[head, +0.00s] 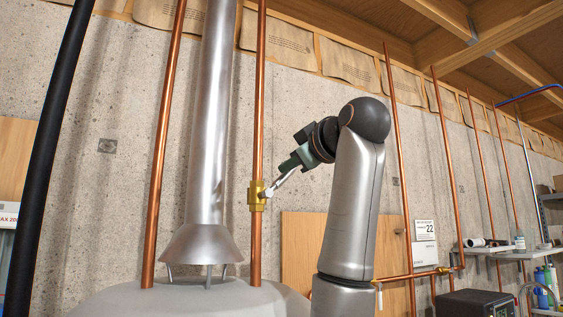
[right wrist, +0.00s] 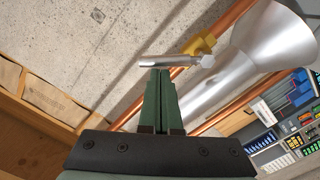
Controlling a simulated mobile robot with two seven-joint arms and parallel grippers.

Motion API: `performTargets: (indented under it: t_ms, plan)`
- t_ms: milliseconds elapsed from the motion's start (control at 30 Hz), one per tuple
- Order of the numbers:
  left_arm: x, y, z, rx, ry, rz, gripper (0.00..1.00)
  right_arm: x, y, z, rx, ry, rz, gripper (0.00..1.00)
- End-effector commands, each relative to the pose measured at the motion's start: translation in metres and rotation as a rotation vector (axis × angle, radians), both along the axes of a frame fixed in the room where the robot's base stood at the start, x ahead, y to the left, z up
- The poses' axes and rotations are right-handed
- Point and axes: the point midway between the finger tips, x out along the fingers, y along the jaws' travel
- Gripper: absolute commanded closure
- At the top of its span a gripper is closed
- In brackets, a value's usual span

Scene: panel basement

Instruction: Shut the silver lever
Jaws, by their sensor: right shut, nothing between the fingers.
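The silver lever (head: 277,186) sits on a brass valve (head: 256,195) on a vertical copper pipe. In the head view it slants up and to the right from the valve. The right wrist view shows the lever (right wrist: 170,61) as a short bar reaching left from the brass valve body (right wrist: 201,44). My right gripper (head: 281,169) is shut and empty, with its green fingers close to the lever's outer part. In the right wrist view the fingertips (right wrist: 161,72) lie just below the lever; I cannot tell whether they touch. My left gripper is not in view.
A silver flue pipe (head: 208,120) with a flared hood stands left of the valve above a grey tank (head: 190,300). Another copper pipe (head: 165,150) runs beyond it. A wooden panel (head: 300,240) leans behind my right arm. Shelves (head: 510,252) with bottles stand far right.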

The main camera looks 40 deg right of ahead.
Motion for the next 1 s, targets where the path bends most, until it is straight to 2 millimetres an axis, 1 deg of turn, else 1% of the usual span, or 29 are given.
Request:
performTargets:
  t_ms: [33,200,600,700,1000]
  plan:
    - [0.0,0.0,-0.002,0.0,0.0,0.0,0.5,0.0,-0.004,-0.005,0.046,-0.008,-0.003,1.0]
    - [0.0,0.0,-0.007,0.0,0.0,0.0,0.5,-0.002,-0.012,-0.011,0.199,-0.056,-0.002,1.0]
    - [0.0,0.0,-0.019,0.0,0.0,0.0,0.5,-0.005,-0.022,-0.027,0.511,-0.154,-0.001,1.0]
    - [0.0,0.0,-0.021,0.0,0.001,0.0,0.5,-0.006,-0.024,-0.03,0.556,-0.168,-0.001,1.0]
    - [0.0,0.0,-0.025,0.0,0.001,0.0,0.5,-0.007,-0.026,-0.035,0.549,-0.166,-0.001,1.0]
